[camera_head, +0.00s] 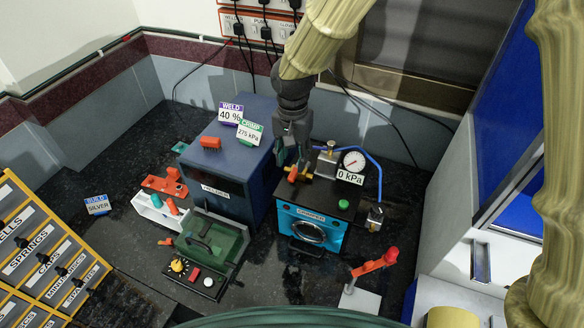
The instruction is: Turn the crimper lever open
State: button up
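The crimper (330,238) is a blue box with a black top, a round front window and a label. A small orange handle (293,174) with a yellow bar (308,171) beside it shows at the back left of its top. My gripper (292,163) reaches down from above, right at the orange handle. Its dark fingers partly hide the handle, and I cannot tell whether they touch or hold it. A separate red-handled lever (376,263) stands on a white base to the right front of the crimper.
The dark blue welder (232,160) stands close left of the crimper. A gauge (354,161) reading 0 kPa, with blue tubing, stands behind right. A green tray (213,238) and a white rack (155,212) are left. Dark counter is bare in front of the crimper.

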aim_at(293, 175)
jog(key=w+f, duration=0.1)
jog(key=f, duration=0.1)
jog(key=w+f+p, duration=0.1)
jog(key=f, duration=0.2)
jog(key=shift+w+f+p, duration=0.3)
jog(key=shift+w, duration=0.1)
jog(key=shift+s+f, duration=0.2)
jog(key=shift+f, duration=0.1)
jog(key=shift+s+f+p, duration=0.3)
jog(key=shift+s+p, duration=0.1)
jog(key=shift+s, duration=0.2)
jog(key=shift+f, duration=0.25)
jog(key=shift+w+f, duration=0.45)
jog(key=shift+w, duration=0.05)
jog(key=shift+s+r, duration=0.1)
jog(key=shift+s, duration=0.05)
jog(key=shift+s+r, duration=0.1)
jog(key=shift+s, duration=0.05)
jog(key=shift+c, duration=1)
grip_shut()
